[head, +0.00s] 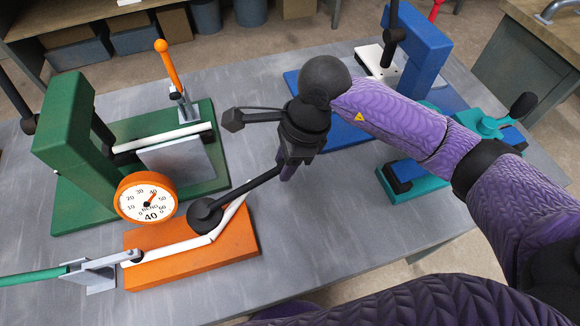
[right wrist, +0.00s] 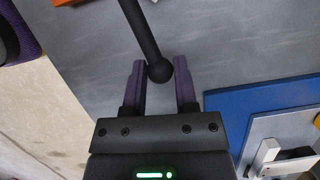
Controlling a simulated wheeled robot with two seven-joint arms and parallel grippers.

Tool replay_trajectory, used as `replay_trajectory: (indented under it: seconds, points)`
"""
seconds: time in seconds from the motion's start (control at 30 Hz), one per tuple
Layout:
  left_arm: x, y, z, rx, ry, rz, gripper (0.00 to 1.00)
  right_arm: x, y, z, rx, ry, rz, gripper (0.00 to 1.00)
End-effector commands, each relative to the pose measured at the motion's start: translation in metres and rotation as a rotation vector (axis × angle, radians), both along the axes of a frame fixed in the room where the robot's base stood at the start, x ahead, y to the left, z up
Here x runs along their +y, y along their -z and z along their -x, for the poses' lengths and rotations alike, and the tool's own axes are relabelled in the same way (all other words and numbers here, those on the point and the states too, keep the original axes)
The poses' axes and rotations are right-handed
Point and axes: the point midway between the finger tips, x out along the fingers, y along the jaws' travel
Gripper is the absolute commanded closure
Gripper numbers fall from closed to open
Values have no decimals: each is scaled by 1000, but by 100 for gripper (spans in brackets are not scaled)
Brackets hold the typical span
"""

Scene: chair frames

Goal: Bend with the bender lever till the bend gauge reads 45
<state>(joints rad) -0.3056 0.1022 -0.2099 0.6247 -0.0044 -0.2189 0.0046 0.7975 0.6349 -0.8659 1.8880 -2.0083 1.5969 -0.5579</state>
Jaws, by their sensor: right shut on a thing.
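The orange bender (head: 190,262) sits near the table's front, with a white bar (head: 165,252) lying across it and bent upward at its right end. The black bender lever (head: 250,187) runs from the bender's round pivot up and right to my right gripper (head: 287,166). In the right wrist view the lever's ball end (right wrist: 159,70) sits between the purple fingers of my right gripper (right wrist: 163,82), which is shut on it. The round orange bend gauge (head: 147,198) shows 40, its orange needle pointing up and right. My left gripper is not in view.
A green press (head: 70,150) with an orange-handled clamp (head: 168,65) stands behind the gauge. A green-handled clamp (head: 100,272) is at the bar's left end. Bare tabletop (head: 320,230) lies right of the bender.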

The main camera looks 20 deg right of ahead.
Motion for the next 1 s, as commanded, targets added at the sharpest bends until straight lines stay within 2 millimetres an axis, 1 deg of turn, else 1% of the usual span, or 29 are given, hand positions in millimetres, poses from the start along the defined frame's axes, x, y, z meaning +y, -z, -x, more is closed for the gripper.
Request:
replay_trajectory:
  seconds: [0.1, 0.3, 0.6, 0.63, 0.67, 0.7, 0.77, 0.8, 1.0]
  points:
    - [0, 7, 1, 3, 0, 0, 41, 2, 2, -8, 0, 0, -1, 96]
    - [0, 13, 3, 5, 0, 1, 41, 5, 2, -20, 0, 0, 0, 96]
    - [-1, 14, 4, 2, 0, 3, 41, 5, 0, -23, -2, 1, 0, 97]
    - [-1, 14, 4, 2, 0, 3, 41, 5, 1, -23, -2, 1, 0, 60]
    - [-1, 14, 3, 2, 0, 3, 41, 5, 1, -23, -2, 1, 0, 53]
    - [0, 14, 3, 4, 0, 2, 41, 5, 1, -23, -1, 0, 0, 45]
    - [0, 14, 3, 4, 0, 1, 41, 5, 1, -22, 0, 0, 0, 32]
    - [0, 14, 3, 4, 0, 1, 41, 6, 1, -22, 0, 0, 0, 24]
    - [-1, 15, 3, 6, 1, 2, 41, 6, 2, -22, 1, 0, 0, 23]
